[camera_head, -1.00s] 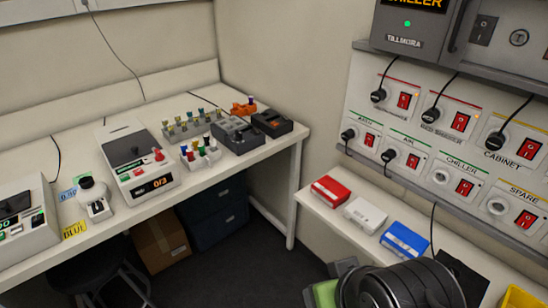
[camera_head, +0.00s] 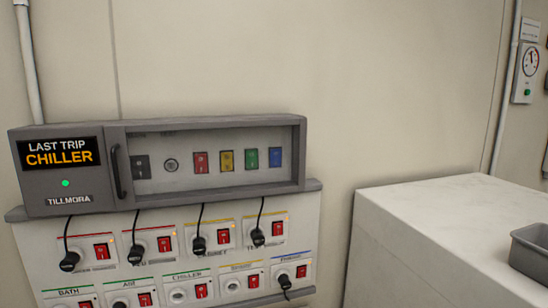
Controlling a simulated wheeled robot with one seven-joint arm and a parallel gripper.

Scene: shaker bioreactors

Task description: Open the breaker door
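The breaker door (camera_head: 215,122) is a grey-framed, see-through panel on the front of the grey breaker box on the wall, at the left of the head view. It looks shut. Its dark upright handle (camera_head: 117,172) is on the door's left side. Behind the clear pane are a dark switch, a round knob and red, yellow, green and blue switches. Left of the door, a display (camera_head: 60,152) reads "LAST TRIP CHILLER" above a lit green light and the name TILLMORA. My gripper is not in view.
Below the box is a white socket panel (camera_head: 200,268) with red switches and several black plugs with hanging cords. A white block-like unit (camera_head: 440,235) stands at the right, with a grey tray (camera_head: 530,250) on it. A gauge (camera_head: 530,62) hangs on the far right wall.

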